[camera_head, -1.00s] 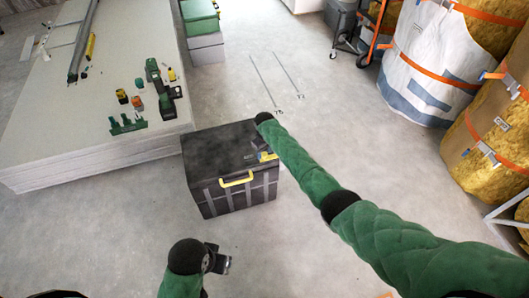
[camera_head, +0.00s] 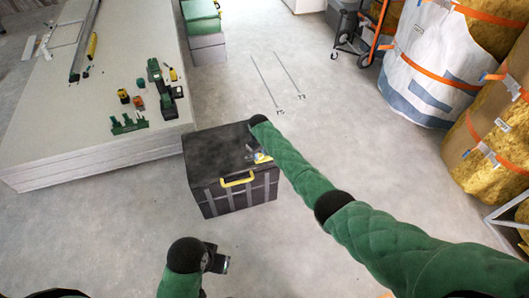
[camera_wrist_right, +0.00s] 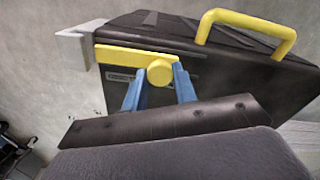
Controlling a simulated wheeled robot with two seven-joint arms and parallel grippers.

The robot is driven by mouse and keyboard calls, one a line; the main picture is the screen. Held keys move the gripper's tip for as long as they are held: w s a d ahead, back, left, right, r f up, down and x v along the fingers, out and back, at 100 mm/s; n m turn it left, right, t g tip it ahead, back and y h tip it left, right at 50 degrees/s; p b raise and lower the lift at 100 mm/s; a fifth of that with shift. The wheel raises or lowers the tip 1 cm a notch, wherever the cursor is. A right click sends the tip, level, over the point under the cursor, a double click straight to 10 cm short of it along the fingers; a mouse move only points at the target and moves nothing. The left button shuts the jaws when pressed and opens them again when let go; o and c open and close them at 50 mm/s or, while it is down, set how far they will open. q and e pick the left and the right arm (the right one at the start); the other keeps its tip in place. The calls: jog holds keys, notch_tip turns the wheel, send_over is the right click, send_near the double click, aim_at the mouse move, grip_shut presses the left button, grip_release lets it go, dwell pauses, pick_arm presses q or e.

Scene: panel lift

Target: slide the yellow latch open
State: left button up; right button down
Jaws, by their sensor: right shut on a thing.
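The yellow latch (camera_head: 262,157) is at the right end of the black box's (camera_head: 208,158) top. In the right wrist view the latch (camera_wrist_right: 125,58) is a flat yellow bar with a round knob at one end. My right gripper (camera_head: 254,152) is at the latch; in the wrist view its blue fingers (camera_wrist_right: 160,84) stand either side of the knob, shut on it. A grey bracket (camera_wrist_right: 80,45) is at the bar's far end. My left gripper (camera_head: 221,262) hangs in front of the box, apart from it; its jaw opening is unclear.
A yellow handle (camera_head: 237,180) is on the box front. A stack of boards (camera_head: 90,160) with tools on top stands to the left. Green and grey cases (camera_head: 207,48) are behind. Wrapped insulation rolls (camera_head: 430,60) stand at right. The floor around the box is mostly clear.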

jog(key=shift+s+a, duration=0.1)
jog(key=shift+a, duration=0.05)
jog(key=c, duration=1.1)
grip_release()
jog(key=shift+a, duration=0.1)
jog(key=shift+r, duration=3.85)
